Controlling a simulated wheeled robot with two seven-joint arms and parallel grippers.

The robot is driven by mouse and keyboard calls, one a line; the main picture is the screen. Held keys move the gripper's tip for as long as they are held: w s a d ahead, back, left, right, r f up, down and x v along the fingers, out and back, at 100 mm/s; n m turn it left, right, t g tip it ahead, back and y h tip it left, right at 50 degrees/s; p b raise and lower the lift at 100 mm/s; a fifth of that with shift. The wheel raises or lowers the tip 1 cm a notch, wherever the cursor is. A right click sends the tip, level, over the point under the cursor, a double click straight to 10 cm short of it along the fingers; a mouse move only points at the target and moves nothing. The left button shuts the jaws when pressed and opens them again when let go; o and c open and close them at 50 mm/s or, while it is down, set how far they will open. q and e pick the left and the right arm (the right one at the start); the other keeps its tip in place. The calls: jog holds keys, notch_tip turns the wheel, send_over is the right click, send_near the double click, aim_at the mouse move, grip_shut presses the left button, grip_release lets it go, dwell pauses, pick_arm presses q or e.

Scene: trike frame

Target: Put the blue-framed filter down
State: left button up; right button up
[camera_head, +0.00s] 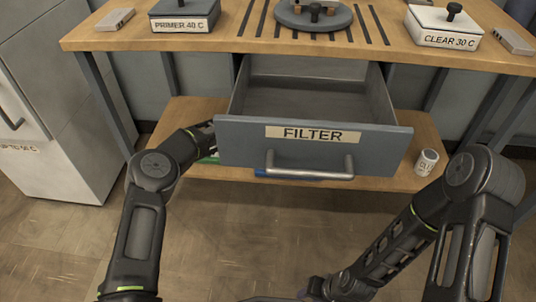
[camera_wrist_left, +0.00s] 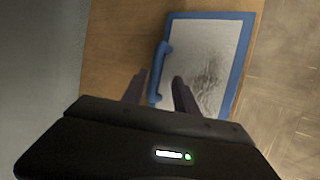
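The blue-framed filter (camera_wrist_left: 207,62) lies on the wooden lower shelf in the left wrist view, a pale mesh panel inside a blue frame. Its blue handle (camera_wrist_left: 160,72) is on its left side. My left gripper (camera_wrist_left: 160,80) is open, its two fingers apart on either side of the handle's near end. In the head view the drawer front hides that gripper, and only a blue sliver of the filter (camera_head: 262,173) shows below it. My right arm is folded low at the right; its hand (camera_head: 335,288) is at the bottom edge, fingers unclear.
The drawer labelled FILTER (camera_head: 312,135) is pulled out over the lower shelf (camera_head: 400,178) and looks empty inside. A white can (camera_head: 427,161) stands on the shelf's right end. Something green (camera_head: 208,159) shows at left. The workbench (camera_head: 215,40) is above; a white cabinet (camera_head: 60,110) stands left.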

pick_arm(q)
jog(key=s+a+p, duration=0.1)
jog(key=s+a, duration=0.1)
jog(key=s+a+p, duration=0.1)
jog(key=s, duration=0.2)
jog(key=s+a+p, duration=0.1)
jog(key=s+a, duration=0.1)
jog(key=s, duration=0.1)
jog(key=shift+a, duration=0.35)
jog(key=shift+s+a, duration=0.2)
jog(key=shift+s, duration=0.1)
jog(key=s+f+m+g, duration=0.1)
jog(key=s+f+m, duration=0.2)
jog(key=s, duration=0.9)
jog(key=s+a+f+m+g, duration=0.1)
jog(key=s+f+m, duration=0.3)
jog(key=s, duration=0.9)
jog(key=s+f+m+g, duration=0.2)
jog(key=s+f+m, duration=0.2)
jog(key=s+m, duration=0.3)
jog(key=s, duration=0.5)
jog(key=shift+s+a+f+m, duration=0.2)
jog(key=shift+s+a+m, duration=0.1)
jog(key=shift+s+a, duration=0.1)
